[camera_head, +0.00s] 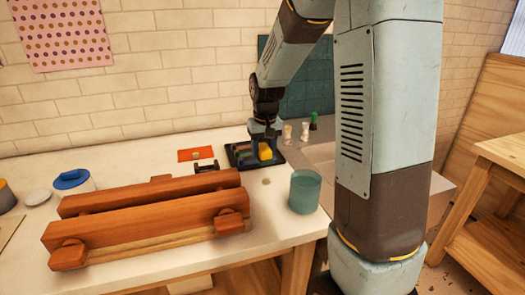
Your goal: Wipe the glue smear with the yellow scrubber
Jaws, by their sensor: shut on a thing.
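My gripper (263,140) is at the back of the table, over a dark tray (233,160). It is shut on the yellow scrubber (265,153), which shows just under the fingers, at the tray's right part. I cannot tell whether the scrubber touches the tray. A small pale tan spot (266,181) lies on the white table in front of the tray, apart from the scrubber; it looks like the glue smear, but it is too small to be sure.
A long red-brown wooden clamp (150,220) fills the front left of the table. A teal cup (304,191) stands right of the spot. A red sheet (186,156) lies behind the clamp. Small bottles (304,131) stand behind the tray. A blue-lidded tub (72,181) is far left.

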